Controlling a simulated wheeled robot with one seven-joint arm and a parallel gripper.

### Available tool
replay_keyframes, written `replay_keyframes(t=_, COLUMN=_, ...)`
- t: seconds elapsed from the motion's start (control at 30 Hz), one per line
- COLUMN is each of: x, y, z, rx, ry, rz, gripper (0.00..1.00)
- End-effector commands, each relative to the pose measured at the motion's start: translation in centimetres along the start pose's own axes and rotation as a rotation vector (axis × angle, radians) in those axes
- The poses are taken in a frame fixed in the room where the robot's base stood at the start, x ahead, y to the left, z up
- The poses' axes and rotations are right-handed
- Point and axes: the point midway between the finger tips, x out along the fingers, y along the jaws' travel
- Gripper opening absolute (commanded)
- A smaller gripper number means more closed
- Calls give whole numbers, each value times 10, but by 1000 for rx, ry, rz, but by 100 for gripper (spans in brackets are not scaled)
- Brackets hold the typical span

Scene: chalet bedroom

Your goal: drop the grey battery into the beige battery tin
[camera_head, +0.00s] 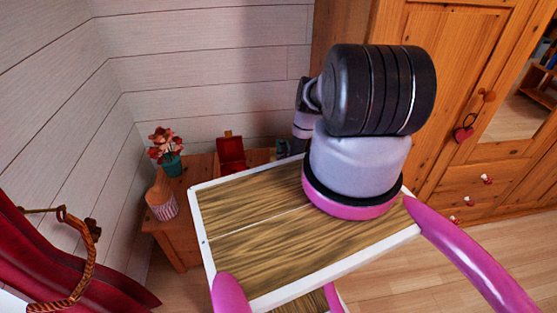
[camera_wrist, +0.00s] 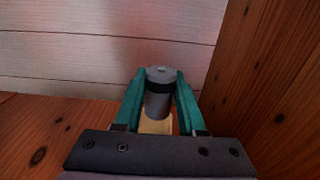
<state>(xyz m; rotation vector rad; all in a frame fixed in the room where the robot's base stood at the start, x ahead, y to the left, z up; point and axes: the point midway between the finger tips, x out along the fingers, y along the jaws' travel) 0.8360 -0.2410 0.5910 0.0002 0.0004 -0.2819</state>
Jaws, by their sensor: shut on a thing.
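In the wrist view, my gripper (camera_wrist: 158,92) has its green fingers shut on the grey battery (camera_wrist: 158,102), which stands upright between them. The battery has a grey top and a black band below it. A beige thing (camera_wrist: 155,127), probably the battery tin, shows just below and behind the battery's lower end, between the fingers. The battery and fingers hide most of it, and I cannot tell whether they touch. In the head view my arm hides the battery and the tin.
A wooden table (camera_head: 180,238) stands in the corner by the plank wall. It bears a potted flower (camera_head: 170,160), a wood-and-striped object (camera_head: 161,198) and a red box (camera_head: 231,155). A wooden wardrobe (camera_head: 440,60) stands close on the right.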

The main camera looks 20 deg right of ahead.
Motion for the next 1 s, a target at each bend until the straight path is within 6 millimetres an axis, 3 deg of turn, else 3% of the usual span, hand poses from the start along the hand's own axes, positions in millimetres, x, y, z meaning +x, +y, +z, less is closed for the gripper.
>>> replay_keyframes(t=0.03, x=0, y=0, z=0, rx=0, ry=0, rz=0, gripper=0)
replay_keyframes(t=0.07, x=0, y=0, z=0, rx=0, ry=0, rz=0, gripper=51)
replay_keyframes(t=0.1, x=0, y=0, z=0, rx=0, ry=0, rz=0, gripper=66)
replay_keyframes(t=0.13, x=0, y=0, z=0, rx=0, ry=0, rz=0, gripper=74)
replay_keyframes(t=0.43, x=-1, y=0, z=0, rx=0, ry=0, rz=0, gripper=74)
replay_keyframes(t=0.57, x=-10, y=1, z=0, rx=-1, ry=2, rz=2, gripper=74)
replay_keyframes(t=1.0, x=-91, y=1, z=-1, rx=0, ry=3, rz=2, gripper=74)
